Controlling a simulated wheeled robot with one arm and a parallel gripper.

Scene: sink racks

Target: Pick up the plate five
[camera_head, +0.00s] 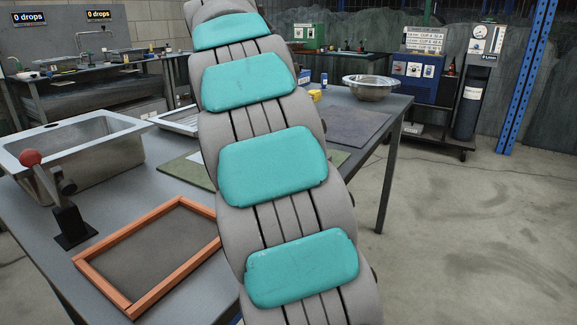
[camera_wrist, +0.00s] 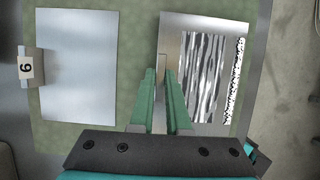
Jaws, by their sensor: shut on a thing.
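In the wrist view, my gripper (camera_wrist: 161,75) has its two green fingers close together at the left edge of a silver plate (camera_wrist: 172,30). The plate has a black-and-white striped area and a speckled strip on its right. The fingers are shut on a narrow part at this edge, and I see no number on the plate. A plain silver plate (camera_wrist: 78,70) lies to the left, apart from the fingers. Beside it is a small block (camera_wrist: 25,68) with a digit, 6 or 9.
A green mat (camera_wrist: 135,40) lies under the plates; its edge shows in the head view (camera_head: 185,170). On the workbench are a metal sink (camera_head: 90,165), an orange-framed tray (camera_head: 190,205), a red-knobbed lever (camera_head: 45,175) and a steel bowl (camera_head: 370,87).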

